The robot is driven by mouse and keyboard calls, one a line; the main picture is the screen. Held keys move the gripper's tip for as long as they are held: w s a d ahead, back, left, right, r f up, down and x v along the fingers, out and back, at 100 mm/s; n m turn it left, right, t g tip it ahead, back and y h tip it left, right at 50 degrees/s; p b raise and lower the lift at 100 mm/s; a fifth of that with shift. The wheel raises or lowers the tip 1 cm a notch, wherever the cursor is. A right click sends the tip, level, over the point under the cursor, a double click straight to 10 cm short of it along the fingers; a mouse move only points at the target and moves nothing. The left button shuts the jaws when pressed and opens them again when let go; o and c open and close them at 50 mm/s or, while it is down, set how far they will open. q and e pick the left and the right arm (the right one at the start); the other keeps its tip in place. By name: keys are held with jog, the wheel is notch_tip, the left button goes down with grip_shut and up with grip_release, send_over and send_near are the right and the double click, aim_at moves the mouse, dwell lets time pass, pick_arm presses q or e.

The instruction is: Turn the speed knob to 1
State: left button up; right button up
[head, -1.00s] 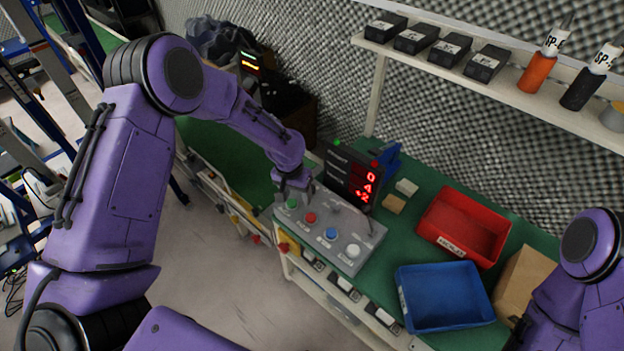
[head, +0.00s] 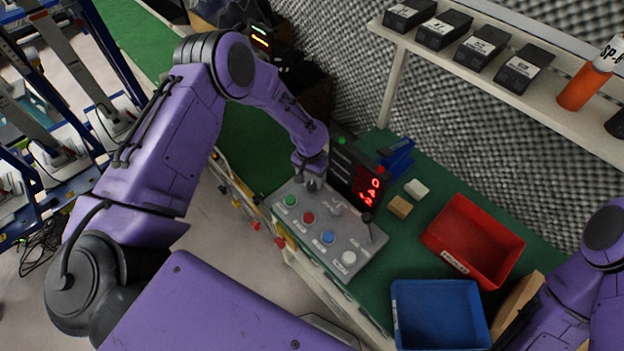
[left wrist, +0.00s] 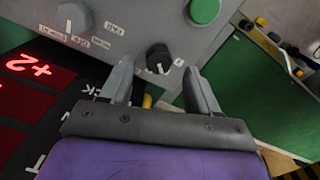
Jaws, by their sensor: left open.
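The grey control panel (head: 328,222) stands on the green bench, with green, red, blue and white buttons. A black knob (left wrist: 158,57) with a white pointer mark is on the panel near the green button (left wrist: 204,11). My left gripper (left wrist: 160,80) is open, its fingers on either side of the knob's line, with the knob just beyond the fingertips. I cannot tell whether they touch it. In the head view, the left gripper (head: 311,178) is over the panel's far left corner. My right arm (head: 580,285) is at the lower right; its jaws are not clear.
A black display (head: 353,172) with red digits stands close behind the panel. Red (head: 466,265) and blue (head: 438,286) bins lie to the right. A shelf (head: 470,75) hangs above.

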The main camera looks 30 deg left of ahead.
aim_at(312, 184)
pick_arm(q)
notch_tip(312, 184, down, 3)
jog(key=shift+w+f, duration=0.1)
jog(key=shift+d, duration=0.1)
pick_arm(e)
jog(key=shift+r, duration=0.25)
pick_arm(q)
jog(key=c, duration=1)
jog(key=shift+c, duration=0.2)
pick_arm(e)
jog(key=shift+w, duration=0.1)
jog(key=shift+f, duration=0.25)
pick_arm(q)
jog(key=m+b, duration=0.2)
jog(key=m, duration=0.1)
jog(key=shift+f+m, duration=0.1)
jog(key=shift+m, duration=0.3)
jog(key=m+b, duration=0.2)
jog(key=m, duration=0.3)
pick_arm(e)
notch_tip(312, 184, down, 4)
jog(key=shift+r, duration=0.1)
